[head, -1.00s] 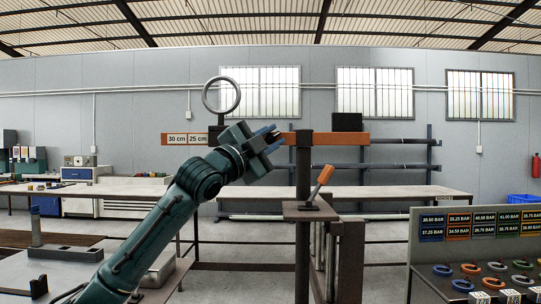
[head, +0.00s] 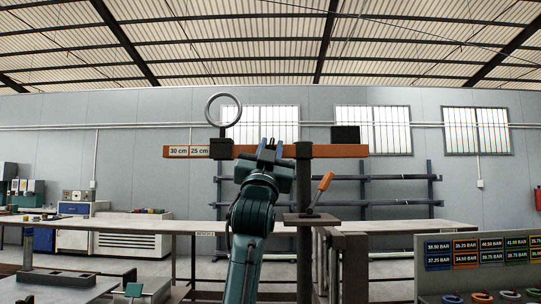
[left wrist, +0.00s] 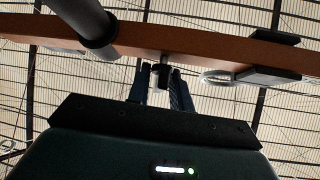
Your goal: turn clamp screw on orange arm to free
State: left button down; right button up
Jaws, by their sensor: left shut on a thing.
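The orange arm (head: 325,151) is a long horizontal bar on a dark post (head: 304,185); it crosses the left wrist view (left wrist: 205,55). In the left wrist view a small dark clamp screw (left wrist: 161,73) sticks out from the arm on a short stem. My left gripper (head: 271,151) is at the bar, left of the post. Its blue fingers (left wrist: 162,86) lie on both sides of the screw head and are shut on it. In the head view the screw is hidden by the fingers. My right gripper is not in view.
A grey ring (head: 223,94) stands above a dark slider (head: 221,149) near the "30 cm / 25 cm" labels. A black block (head: 345,134) sits at the bar's right end. An orange-handled lever (head: 323,186) rises from a small plate (head: 311,220) below.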

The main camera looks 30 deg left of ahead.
pick_arm(q)
jog(key=shift+n+g+y, duration=0.3)
jog(key=shift+n+y, duration=0.6)
jog(key=shift+n, duration=0.2)
jog(key=c, duration=1.5)
grip_release()
jog(key=s+d+f, duration=0.1)
jog(key=s+d, duration=0.1)
jog(key=s, duration=0.2)
jog(key=s+d+f+b, duration=0.1)
jog(key=s+d, duration=0.1)
jog(key=s, duration=0.3)
jog(key=s+d+f, duration=0.1)
jog(key=s+d, duration=0.1)
jog(key=s, duration=0.3)
jog(key=shift+s+d+f+b, duration=0.1)
jog(key=shift+d+f+b, duration=0.1)
jog(key=shift+d+b, duration=0.1)
